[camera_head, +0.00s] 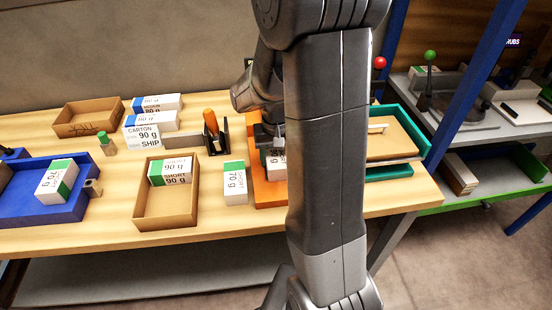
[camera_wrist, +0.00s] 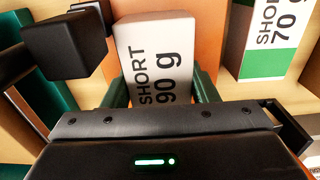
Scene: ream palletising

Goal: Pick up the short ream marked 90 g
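The short ream marked 90 g (camera_wrist: 158,62) is white, with "SHORT 90 g" in black, and stands out against an orange tray (camera_wrist: 215,30) in the wrist view. In the head view a part of this ream (camera_head: 278,165) shows in the orange tray (camera_head: 268,200), beside my arm. My gripper (camera_wrist: 160,95) is at the ream, with a dark green finger on each side of it. Whether the fingers press on it is hidden. Another short 90 g ream (camera_head: 172,172), with a green band, lies in a brown box (camera_head: 165,218).
A short 70 g ream (camera_head: 235,186) lies left of the orange tray. A black holder with an orange handle (camera_head: 215,135) stands behind it. A blue tray (camera_head: 30,205) is at far left, a green tray (camera_head: 410,128) at right. My arm hides much of the table's middle.

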